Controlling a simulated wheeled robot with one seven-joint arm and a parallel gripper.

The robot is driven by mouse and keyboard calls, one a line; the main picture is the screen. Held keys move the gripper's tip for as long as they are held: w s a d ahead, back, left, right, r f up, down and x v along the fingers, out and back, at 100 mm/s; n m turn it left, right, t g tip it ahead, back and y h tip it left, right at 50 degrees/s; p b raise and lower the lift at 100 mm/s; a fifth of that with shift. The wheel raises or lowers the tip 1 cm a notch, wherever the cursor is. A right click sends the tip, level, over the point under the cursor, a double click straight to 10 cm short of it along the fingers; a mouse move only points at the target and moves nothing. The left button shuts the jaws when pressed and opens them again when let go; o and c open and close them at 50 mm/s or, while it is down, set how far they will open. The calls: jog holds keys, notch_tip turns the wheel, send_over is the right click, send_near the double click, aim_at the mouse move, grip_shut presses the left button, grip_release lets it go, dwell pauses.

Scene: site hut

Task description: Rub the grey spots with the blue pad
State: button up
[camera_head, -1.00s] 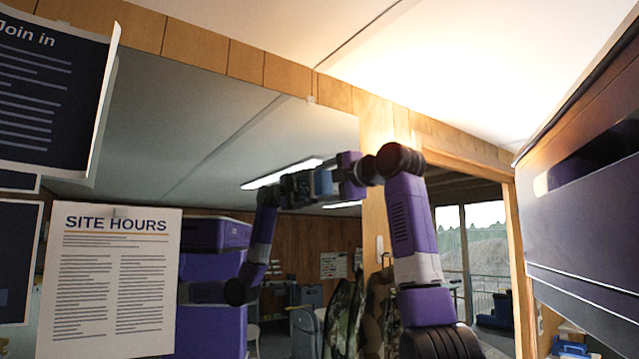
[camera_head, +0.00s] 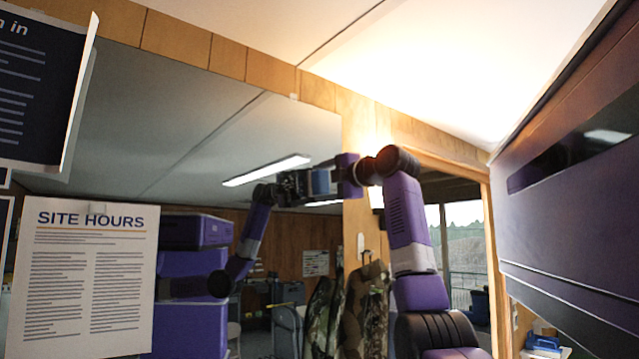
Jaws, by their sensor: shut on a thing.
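A large mirror (camera_head: 190,110) fills the wall in front of me, between the notices on the left and a wooden strip on the right. My gripper (camera_head: 334,181) is shut on the blue pad (camera_head: 320,182), which is in front of the mirror near its right edge. I cannot tell whether the pad touches the glass. The mirrored arm and body show to the left of the pad. I cannot make out any grey spots on the glass.
A "SITE HOURS" notice (camera_head: 88,275) and a dark poster (camera_head: 38,85) hang at the left. A large dark purple cabinet-like unit (camera_head: 575,235) takes up the right side. A doorway with a window (camera_head: 465,235) lies beyond my arm. Camouflage clothing (camera_head: 365,305) hangs below the pad.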

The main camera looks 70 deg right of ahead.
aim_at(264, 178)
jog(key=shift+s+d, duration=0.55)
jog(key=shift+d, duration=0.3)
jog(key=shift+s+d, duration=0.5)
jog(key=shift+d, duration=0.35)
jog(key=shift+w, duration=0.1)
jog(key=shift+w+a, duration=0.1)
jog(key=shift+w+a+f+b, duration=0.1)
jog(key=shift+w+a+b, duration=0.4)
jog(key=shift+a, duration=0.35)
jog(key=shift+w+a+b, duration=0.25)
jog(key=shift+w+a, duration=0.2)
jog(key=shift+a, duration=0.35)
jog(key=shift+w+a+b, duration=0.25)
jog(key=shift+w+a, duration=0.15)
jog(key=shift+a, duration=0.4)
jog(key=shift+w+a+b, duration=0.25)
jog(key=shift+w+a, duration=0.2)
jog(key=shift+a, duration=0.35)
jog(key=shift+w+a+b, duration=0.2)
jog(key=shift+w+a, duration=0.85)
jog(key=shift+a, duration=0.55)
jog(key=shift+w+a+b, duration=0.15)
jog(key=shift+w+a, duration=0.95)
jog(key=shift+a, duration=0.55)
jog(key=shift+w+a+b, duration=0.2)
jog(key=shift+w+a, duration=0.85)
jog(key=shift+a, duration=0.55)
jog(key=shift+s+a+b, duration=0.3)
jog(key=shift+b+v, duration=0.85)
jog(key=shift+v, duration=1.75)
